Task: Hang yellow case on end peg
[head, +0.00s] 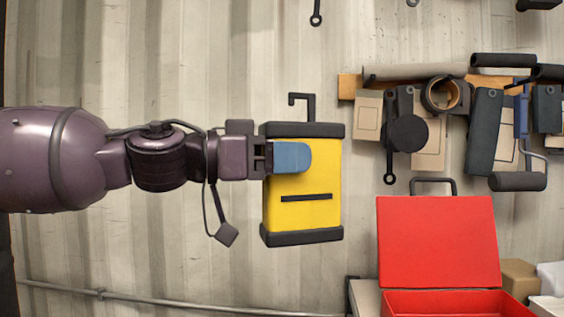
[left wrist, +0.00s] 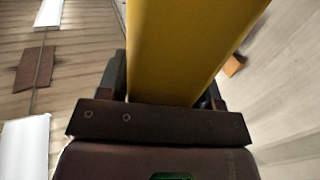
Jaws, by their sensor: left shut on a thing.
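The yellow case (head: 325,180) has black end caps, a black slot on its face and a black hook (head: 304,98) rising from its top. My left gripper (head: 290,157) is shut on the case, with a blue finger pad across its front face. The case hangs upright in the air in the head view, to the left of the wall rack. Its yellow side also fills the top middle of the left wrist view (left wrist: 180,50). I cannot make out a bare end peg on the wooden rail (head: 348,86). My right gripper is not in view.
Tools, rollers and boxes hang crowded along the rail at right. An open red toolbox (head: 437,240) stands below them, with a cardboard box (head: 519,278) beside it. A pipe (head: 200,304) runs low along the corrugated wall. The wall around the case is mostly bare.

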